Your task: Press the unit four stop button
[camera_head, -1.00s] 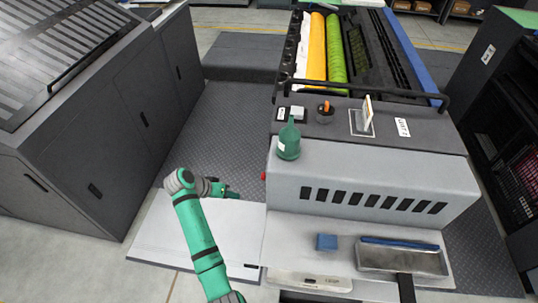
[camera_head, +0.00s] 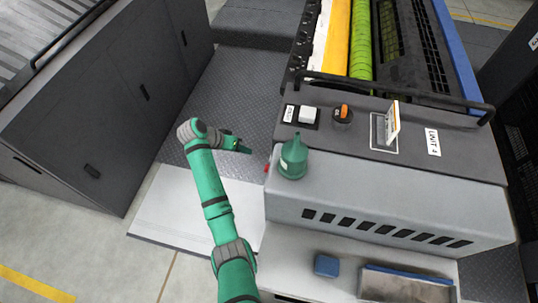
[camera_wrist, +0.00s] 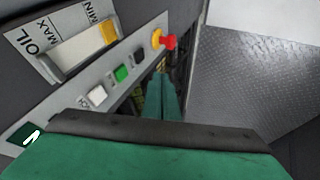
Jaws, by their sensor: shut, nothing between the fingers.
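The red stop button (camera_wrist: 169,41) on a yellow collar (camera_wrist: 156,38) sits at the far end of the side panel in the wrist view. In the head view a bit of red (camera_head: 267,166) shows on the left side of the unit, whose label (camera_head: 433,142) reads UNIT 4. My gripper (camera_head: 247,150) is shut and empty, left of the unit and near the red bit. In the wrist view my gripper's fingertips (camera_wrist: 164,76) point toward the red button, with a visible gap between them in the picture.
Treadplate floor (camera_head: 235,100) lies open to the left.

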